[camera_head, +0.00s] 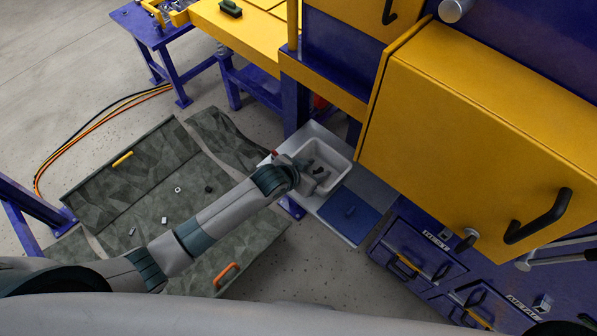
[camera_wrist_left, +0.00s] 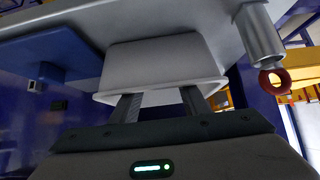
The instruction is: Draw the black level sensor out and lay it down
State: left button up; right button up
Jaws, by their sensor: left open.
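My left gripper (camera_head: 317,172) is at the white tray (camera_head: 341,158) on the grey shelf. In the left wrist view its two dark fingers (camera_wrist_left: 160,95) stand apart, over the tray's rim (camera_wrist_left: 165,91), with nothing seen between them. Dark shapes show at the tray in the head view; I cannot tell whether they are my fingers or a part lying there. I cannot pick out the black level sensor for certain. My right gripper is out of view.
A blue mat (camera_head: 349,214) lies beside the tray on the grey shelf. The yellow cabinet (camera_head: 480,130) stands close on the right.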

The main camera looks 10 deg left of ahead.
pick_arm(q)
jog(key=b+v, duration=0.3)
jog(key=v, duration=1.4)
dwell(0.8)
jog(key=s+a+f+n+g+y, duration=0.2)
jog(key=s+a+f+n+y, duration=0.15)
jog(key=s+a, duration=0.55)
jog(key=s+a+f+n+g+y, duration=0.2)
jog(key=s+a+f, duration=0.3)
jog(key=s, duration=0.7)
notch_tip(320, 180, down, 32)
jog(key=s+g+b, duration=0.2)
jog(key=b, duration=0.2)
jog(key=s+a+f+b, duration=0.3)
jog(key=s+f, duration=1.5)
jog(key=f, duration=0.3)
jog(key=shift+m+g, duration=0.35)
jog(key=shift+g, duration=0.05)
